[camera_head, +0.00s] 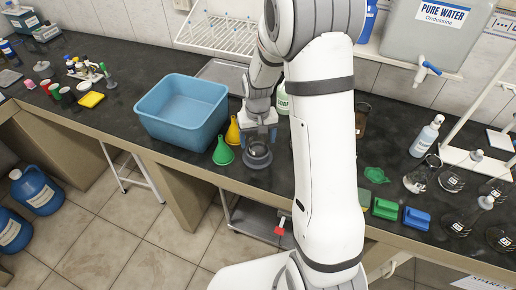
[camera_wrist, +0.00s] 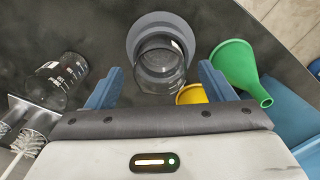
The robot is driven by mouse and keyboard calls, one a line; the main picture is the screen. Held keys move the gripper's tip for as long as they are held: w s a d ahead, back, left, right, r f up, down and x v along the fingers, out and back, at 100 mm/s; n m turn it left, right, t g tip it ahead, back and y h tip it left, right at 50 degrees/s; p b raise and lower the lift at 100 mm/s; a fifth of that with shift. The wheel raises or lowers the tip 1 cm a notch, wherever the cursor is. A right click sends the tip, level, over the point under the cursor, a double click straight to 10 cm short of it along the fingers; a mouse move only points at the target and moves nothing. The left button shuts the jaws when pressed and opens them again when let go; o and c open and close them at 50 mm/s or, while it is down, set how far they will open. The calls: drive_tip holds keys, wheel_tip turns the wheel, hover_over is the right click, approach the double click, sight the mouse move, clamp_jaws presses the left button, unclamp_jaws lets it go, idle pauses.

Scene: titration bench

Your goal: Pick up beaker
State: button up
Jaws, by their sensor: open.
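A clear glass beaker (camera_wrist: 160,62) shows between and just beyond the fingertips in the wrist view, with a round grey base or ring (camera_wrist: 137,24) around or beneath it. Another clear beaker with white marks (camera_wrist: 62,80) lies to the left, outside the fingers. My gripper (camera_wrist: 158,84) is open with blue fingers, one on each side of the near beaker, with nothing held. In the head view my gripper (camera_head: 260,136) hangs above the dark bench, over the grey round object (camera_head: 257,156). I cannot tell whether the fingers touch the glass.
A green funnel (camera_head: 223,153) and a yellow funnel (camera_head: 233,132) stand close left of my gripper. A blue basin (camera_head: 182,118) is further left. A brown container (camera_head: 361,118) stands right of my arm. The bench front edge is near.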

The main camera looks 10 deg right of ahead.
wheel_tip(320, 180, down, 2)
drive_tip(key=shift+f, duration=0.1)
drive_tip(key=c, duration=1.1)
drive_tip(key=shift+r, duration=0.25)
